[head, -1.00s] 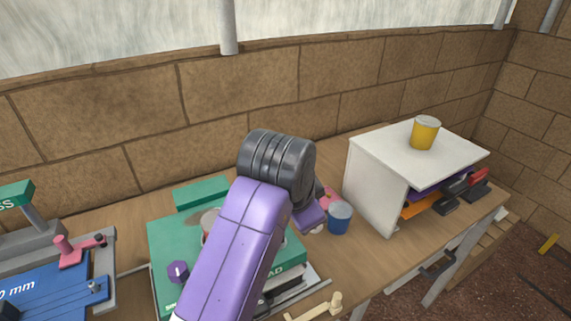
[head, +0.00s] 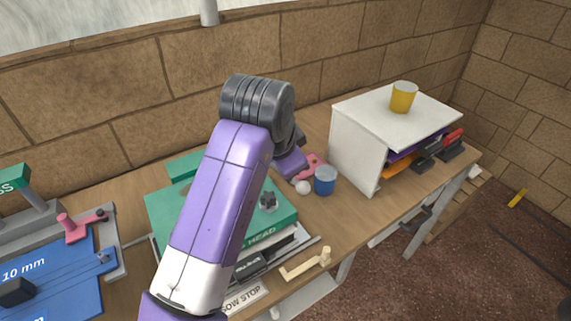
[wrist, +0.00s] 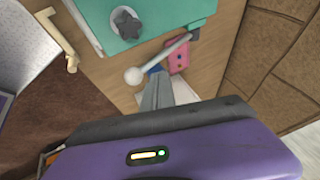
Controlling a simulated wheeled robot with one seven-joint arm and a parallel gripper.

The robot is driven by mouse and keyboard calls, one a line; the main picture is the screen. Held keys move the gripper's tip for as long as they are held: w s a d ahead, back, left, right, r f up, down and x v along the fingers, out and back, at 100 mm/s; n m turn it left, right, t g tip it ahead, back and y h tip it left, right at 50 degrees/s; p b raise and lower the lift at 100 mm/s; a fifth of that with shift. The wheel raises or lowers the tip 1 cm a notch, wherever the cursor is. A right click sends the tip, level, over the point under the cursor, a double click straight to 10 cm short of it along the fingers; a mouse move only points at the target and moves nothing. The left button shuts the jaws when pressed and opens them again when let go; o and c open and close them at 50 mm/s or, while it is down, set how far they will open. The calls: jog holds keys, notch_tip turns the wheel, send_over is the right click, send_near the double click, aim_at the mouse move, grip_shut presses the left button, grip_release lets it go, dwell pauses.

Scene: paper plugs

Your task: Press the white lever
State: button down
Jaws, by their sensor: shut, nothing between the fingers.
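A lever with a white ball knob (wrist: 133,76) and a pale straight rod (wrist: 165,55) runs beside the green press-like unit (wrist: 140,12) in the wrist view. In the head view the white ball (head: 303,187) shows just left of a blue cup (head: 325,181). My gripper (wrist: 160,82) is shut and empty, its grey fingers close to the ball in the wrist view; I cannot tell whether they touch it. In the head view my purple hand is partly seen behind the ball, and its fingers are hidden. A second, cream crank-like handle (head: 306,264) is at the bench's front edge.
A pink block (wrist: 179,55) lies by the lever's rod. A white shelf box (head: 358,165) with a yellow cup (head: 403,98) on top stands right. A blue-plated device (head: 60,275) stands left. Bare bench (head: 350,205) shows before the shelf.

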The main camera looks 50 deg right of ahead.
jog(key=v, duration=1)
jog(key=shift+s+b, duration=0.3)
jog(key=shift+b, duration=0.15)
